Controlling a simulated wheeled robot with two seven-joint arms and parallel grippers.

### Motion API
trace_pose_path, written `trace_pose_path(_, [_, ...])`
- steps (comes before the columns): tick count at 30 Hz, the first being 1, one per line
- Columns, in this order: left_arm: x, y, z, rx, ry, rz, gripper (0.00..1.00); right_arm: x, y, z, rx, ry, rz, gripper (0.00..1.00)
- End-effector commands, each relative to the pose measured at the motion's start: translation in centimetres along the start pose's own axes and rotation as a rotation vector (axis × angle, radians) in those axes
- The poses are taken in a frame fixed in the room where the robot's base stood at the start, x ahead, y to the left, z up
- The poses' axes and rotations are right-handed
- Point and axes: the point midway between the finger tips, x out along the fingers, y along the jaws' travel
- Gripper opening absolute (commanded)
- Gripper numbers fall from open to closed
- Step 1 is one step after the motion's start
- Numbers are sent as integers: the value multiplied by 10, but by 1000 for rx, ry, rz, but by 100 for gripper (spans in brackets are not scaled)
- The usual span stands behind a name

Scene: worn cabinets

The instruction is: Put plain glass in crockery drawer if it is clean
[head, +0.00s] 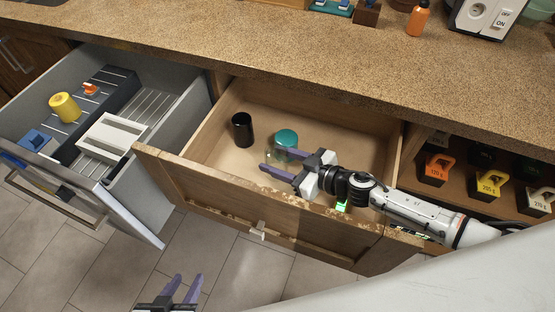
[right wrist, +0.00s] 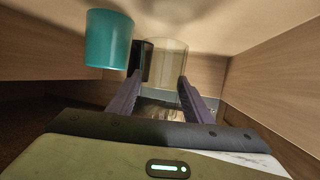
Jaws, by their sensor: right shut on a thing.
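The plain glass (right wrist: 168,58) is clear with a faint yellowish tint; I see no obvious dirt on it, but the view is small. My right gripper (right wrist: 160,80) is shut on it, one finger on each side. In the head view the right gripper (head: 269,158) is inside the open wooden drawer (head: 215,150), where the glass is barely visible. A teal cup (head: 286,138) and a black cup (head: 242,129) stand upright in that drawer, beside the glass. My left gripper (head: 181,290) is empty and open, low over the floor at the bottom edge.
An open grey pull-out (head: 185,110) at left holds slotted racks, a yellow cup (head: 64,107), a blue item (head: 35,141) and a white tray (head: 112,135). Weights (head: 491,184) sit on a shelf at right. The speckled countertop (head: 260,45) overhangs the drawer's back.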

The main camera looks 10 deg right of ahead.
Motion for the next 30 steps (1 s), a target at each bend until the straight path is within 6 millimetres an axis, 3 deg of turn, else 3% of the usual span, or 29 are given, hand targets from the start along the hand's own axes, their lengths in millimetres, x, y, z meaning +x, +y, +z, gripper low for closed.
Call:
trace_pose_path(13, [5,0,4,0,1,1,34,4,0,9,0,2,-1,19])
trace_pose_path(14, [5,0,4,0,1,1,34,4,0,10,0,0,-1,51])
trace_pose_path(17, [5,0,4,0,1,1,34,4,0,10,0,0,0,64])
trace_pose_path(26, [4,0,4,0,1,1,34,3,0,9,0,0,-1,64])
trace_pose_path(30, [-3,0,-2,1,-2,0,34,-2,0,-6,-1,1,0,64])
